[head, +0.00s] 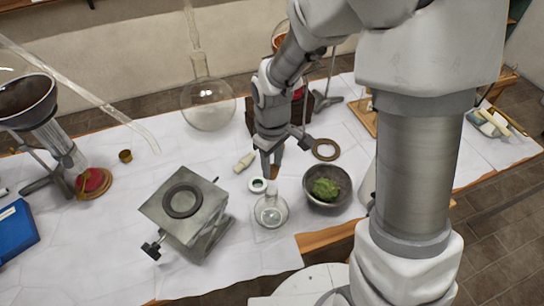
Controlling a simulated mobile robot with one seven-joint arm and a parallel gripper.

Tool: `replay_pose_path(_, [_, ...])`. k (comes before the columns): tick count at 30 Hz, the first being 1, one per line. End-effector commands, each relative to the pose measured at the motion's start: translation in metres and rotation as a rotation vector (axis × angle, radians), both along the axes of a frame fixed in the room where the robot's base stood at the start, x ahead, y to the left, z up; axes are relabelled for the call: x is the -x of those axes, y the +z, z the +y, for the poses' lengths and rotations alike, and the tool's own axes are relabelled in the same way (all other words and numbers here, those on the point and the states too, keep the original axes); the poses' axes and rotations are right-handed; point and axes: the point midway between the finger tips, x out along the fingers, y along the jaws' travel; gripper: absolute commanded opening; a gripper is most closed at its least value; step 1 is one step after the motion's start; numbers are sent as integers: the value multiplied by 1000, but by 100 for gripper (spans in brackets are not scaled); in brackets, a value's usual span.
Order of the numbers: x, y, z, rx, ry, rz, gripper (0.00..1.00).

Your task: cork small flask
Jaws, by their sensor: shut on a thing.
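A small clear glass flask (270,212) stands upright on the white-covered table, left of the metal bowl. My gripper (271,171) points down just behind and above the flask's neck in this view. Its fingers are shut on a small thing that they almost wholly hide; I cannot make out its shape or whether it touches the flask. A small brown cork-like piece (125,156) lies farther left on the table; I cannot tell whether it is a cork or a little cup.
A small white-rimmed jar (258,185) stands beside the flask. A bowl (342,195) with green matter is to the right, a metal jack stand (186,214) to the left. A pale vial (244,162), a ring (326,149) and a large round flask (208,106) lie behind.

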Motion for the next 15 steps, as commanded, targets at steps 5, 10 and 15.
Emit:
replay_pose_path(5, [10, 18, 0, 1, 7, -1, 0])
replay_pose_path(10, [12, 16, 0, 0, 9, 0, 0])
replay_pose_path(15, [12, 6, 0, 0, 9, 0, 0])
